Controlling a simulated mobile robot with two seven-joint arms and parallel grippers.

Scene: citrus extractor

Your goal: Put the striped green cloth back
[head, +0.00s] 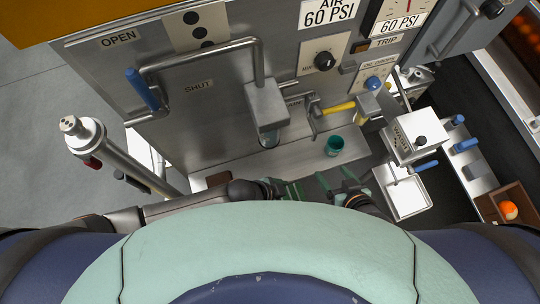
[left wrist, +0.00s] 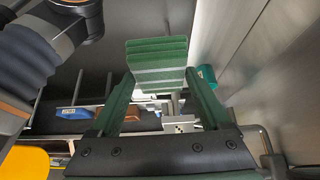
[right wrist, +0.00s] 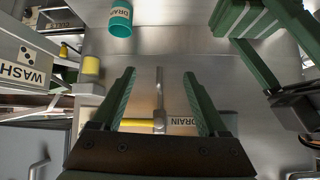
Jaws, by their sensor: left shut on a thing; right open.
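The striped green cloth (left wrist: 157,62) is a folded block with pale and dark green bands. My left gripper (left wrist: 160,95) is shut on it, with the cloth between the green fingertips. In the right wrist view the cloth (right wrist: 243,18) shows at the upper right, held in the air in front of the metal panel. In the head view my left gripper (head: 288,190) is low in the middle, and the cloth is hard to tell from the green fingers. My right gripper (right wrist: 162,100) is open and empty, just right of the left one in the head view (head: 342,184).
A teal cup (head: 334,146) stands on the metal ledge (head: 240,163) below the panel. A WASH box (head: 413,137) and a white tray (head: 405,197) are at right. A brown box (head: 505,205) holds an orange ball. A blue-handled lever (head: 143,90) juts out at left.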

